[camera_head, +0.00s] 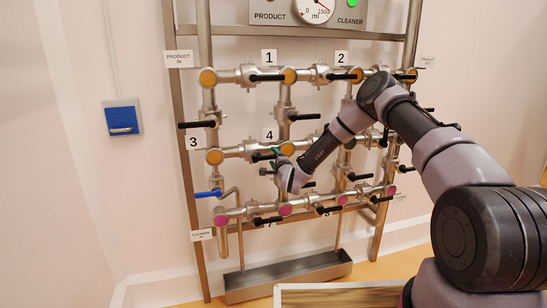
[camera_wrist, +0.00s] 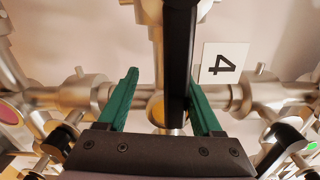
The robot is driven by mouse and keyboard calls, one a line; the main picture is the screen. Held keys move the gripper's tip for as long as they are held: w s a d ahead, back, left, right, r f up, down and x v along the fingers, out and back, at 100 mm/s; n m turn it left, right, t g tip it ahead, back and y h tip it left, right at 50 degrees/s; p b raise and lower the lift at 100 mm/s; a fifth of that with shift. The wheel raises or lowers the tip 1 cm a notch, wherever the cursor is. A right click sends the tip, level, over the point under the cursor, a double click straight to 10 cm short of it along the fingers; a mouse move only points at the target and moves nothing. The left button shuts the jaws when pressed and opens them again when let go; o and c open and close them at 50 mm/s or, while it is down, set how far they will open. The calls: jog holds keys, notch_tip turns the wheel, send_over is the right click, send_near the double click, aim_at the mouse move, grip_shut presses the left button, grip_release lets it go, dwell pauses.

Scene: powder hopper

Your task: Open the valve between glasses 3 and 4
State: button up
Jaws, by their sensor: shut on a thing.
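The label 4 (camera_head: 269,134) and label 3 (camera_head: 193,142) mark the middle pipe row in the head view. Orange glass 3 (camera_head: 214,156) is at its left end and orange glass 4 (camera_head: 287,149) is right of it. The valve's black handle (camera_head: 262,157) lies between them, roughly along the pipe. My gripper (camera_head: 275,153) with green fingers is shut on this handle. In the wrist view the black handle (camera_wrist: 180,50) runs between my fingers (camera_wrist: 163,80), close against the right one. The orange glass (camera_wrist: 157,108) shows behind it. My gripper partly hides the valve in the head view.
Other black valve handles surround my arm, including one above (camera_head: 303,117) and one below (camera_head: 268,220). A blue handle (camera_head: 208,193) is at lower left. A metal trough (camera_head: 289,277) stands below the rack. The wall left of the rack has a blue box (camera_head: 123,118).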

jog(key=shift+w+r, duration=0.1)
jog(key=shift+r, duration=0.05)
dwell(0.3)
jog(key=v, duration=1)
jog(key=shift+s, duration=0.4)
jog(key=shift+d+r, duration=0.1)
jog(key=shift+r, duration=0.05)
jog(key=s+d+r+n+g+h, duration=0.1)
jog(key=s+d+r+n+g, duration=0.2)
jog(key=r, duration=0.5)
jog(key=s+d+r+n+g+h, duration=0.1)
jog(key=s+d+r+n+g, duration=0.2)
jog(key=d+r, duration=0.35)
jog(key=s+d+r+n+g, duration=0.1)
jog(key=s+d+r+n, duration=0.25)
jog(key=r, duration=0.45)
jog(key=s+d+r+n+g, duration=0.1)
jog(key=s+d+r, duration=0.2)
jog(key=s, duration=0.7)
jog(key=s+d+r+g, duration=0.1)
jog(key=s+d+r, duration=0.1)
jog(key=s, duration=0.8)
jog(key=s+d+r+n+g+h, duration=0.1)
jog(key=s+d+r, duration=0.2)
jog(key=s, duration=0.7)
notch_tip(320, 180, up, 2)
jog(key=shift+d+r+n, duration=0.1)
jog(key=shift+d+n, duration=0.2)
jog(key=shift+n, duration=0.05)
